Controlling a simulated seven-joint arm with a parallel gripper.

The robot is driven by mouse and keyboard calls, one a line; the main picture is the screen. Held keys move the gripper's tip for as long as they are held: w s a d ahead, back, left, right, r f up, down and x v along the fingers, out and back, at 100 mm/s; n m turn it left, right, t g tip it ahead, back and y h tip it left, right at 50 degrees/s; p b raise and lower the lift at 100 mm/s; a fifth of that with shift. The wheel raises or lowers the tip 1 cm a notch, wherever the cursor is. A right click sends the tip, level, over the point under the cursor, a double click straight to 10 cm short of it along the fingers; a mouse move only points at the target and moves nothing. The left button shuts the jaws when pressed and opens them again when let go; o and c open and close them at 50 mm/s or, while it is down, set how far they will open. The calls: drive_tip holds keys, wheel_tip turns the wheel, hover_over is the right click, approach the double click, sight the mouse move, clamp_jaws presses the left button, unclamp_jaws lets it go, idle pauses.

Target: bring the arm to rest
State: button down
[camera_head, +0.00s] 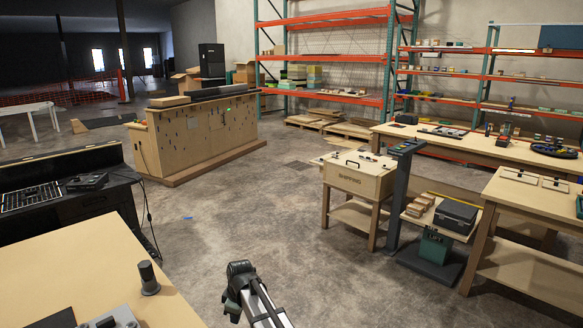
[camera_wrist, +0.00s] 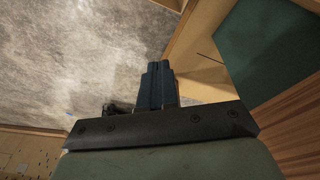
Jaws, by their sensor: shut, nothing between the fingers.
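My arm rises from the bottom edge of the head view, right of the wooden table's edge, over the concrete floor. Its dark upper joint and pale links show, but I cannot make out the fingers there. In the wrist view my gripper (camera_wrist: 158,85) points away from the camera. Its two dark fingers are together with nothing between them. They appear apart from any surface, against the grey floor and a wooden edge.
A wooden table (camera_head: 92,262) at lower left bears a dark cylinder (camera_head: 148,278) and a grey device (camera_head: 112,317). A black console desk (camera_head: 75,163) stands behind it. A "SHIPPING" box (camera_head: 357,178) and workbenches stand right. The middle floor (camera_head: 235,205) is clear.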

drive_tip(key=s+d+f+m+g+h, duration=0.15)
drive_tip(key=s+d+f+m, duration=0.25)
drive_tip(key=s+d+f, duration=0.65)
drive_tip(key=s+d+f+m+g+h, duration=0.15)
drive_tip(key=s+d+f+m, duration=0.25)
drive_tip(key=s+d+f, duration=0.7)
drive_tip(key=s+d+f+m+g, duration=0.1)
drive_tip(key=s+d+f+m, duration=0.1)
drive_tip(key=s, duration=0.6)
drive_tip(key=s+d+f+m+g, duration=0.2)
drive_tip(key=s+d+f+m, duration=0.1)
drive_tip(key=s+d+f, duration=0.2)
drive_tip(key=s+d+f+m+g+y, duration=0.1)
drive_tip(key=s+d+f, duration=0.3)
drive_tip(key=s, duration=0.8)
drive_tip(key=d+m+g, duration=0.1)
drive_tip(key=d, duration=0.1)
drive_tip(key=shift+d, duration=0.3)
